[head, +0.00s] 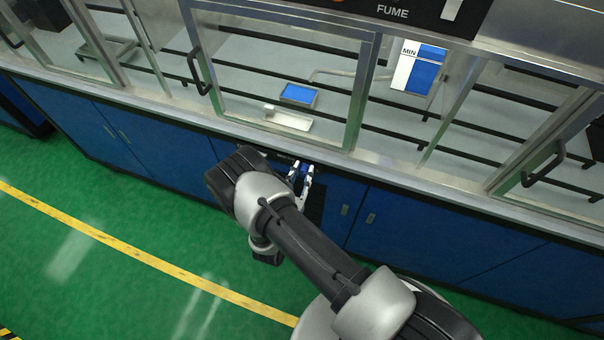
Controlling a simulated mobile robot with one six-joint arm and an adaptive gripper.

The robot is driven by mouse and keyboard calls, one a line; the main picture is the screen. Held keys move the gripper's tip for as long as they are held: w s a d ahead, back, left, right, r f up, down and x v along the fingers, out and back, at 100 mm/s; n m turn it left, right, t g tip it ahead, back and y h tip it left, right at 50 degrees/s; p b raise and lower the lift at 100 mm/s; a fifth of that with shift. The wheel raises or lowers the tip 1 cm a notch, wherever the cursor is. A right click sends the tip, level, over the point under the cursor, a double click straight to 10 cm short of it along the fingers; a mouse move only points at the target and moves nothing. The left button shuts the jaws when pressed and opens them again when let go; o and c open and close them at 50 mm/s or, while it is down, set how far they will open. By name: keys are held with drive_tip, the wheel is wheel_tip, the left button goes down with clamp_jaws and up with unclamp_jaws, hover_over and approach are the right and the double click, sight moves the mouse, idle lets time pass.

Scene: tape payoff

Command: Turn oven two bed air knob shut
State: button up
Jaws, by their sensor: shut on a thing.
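My gripper (301,172) is at the front of the bench, just under the worktop edge, by a small dark panel (282,159). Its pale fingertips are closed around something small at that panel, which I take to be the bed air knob. The fingers and arm hide most of the knob, so its turned position cannot be read. The panel's lettering is too small to read.
Above is a glass-fronted fume cabinet with a sash handle (196,72). Blue cupboard doors (150,150) run below. The green floor (110,270) is clear, with a yellow line.

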drive_tip(key=c, duration=0.4)
drive_tip(key=shift+n, duration=0.4)
drive_tip(key=shift+c, duration=0.3)
drive_tip(key=n+b, duration=0.1)
drive_tip(key=n, duration=0.2)
drive_tip(key=shift+b, duration=0.35)
drive_tip(key=n+b, duration=0.1)
drive_tip(key=n, duration=0.3)
drive_tip(key=shift+a, duration=0.1)
drive_tip(key=n+b, duration=0.1)
drive_tip(key=n, duration=0.4)
drive_tip(key=shift+w, duration=0.1)
drive_tip(key=n, duration=0.5)
drive_tip(key=shift+f+b, duration=0.1)
drive_tip(key=shift+b, duration=0.3)
drive_tip(key=shift+a, duration=0.1)
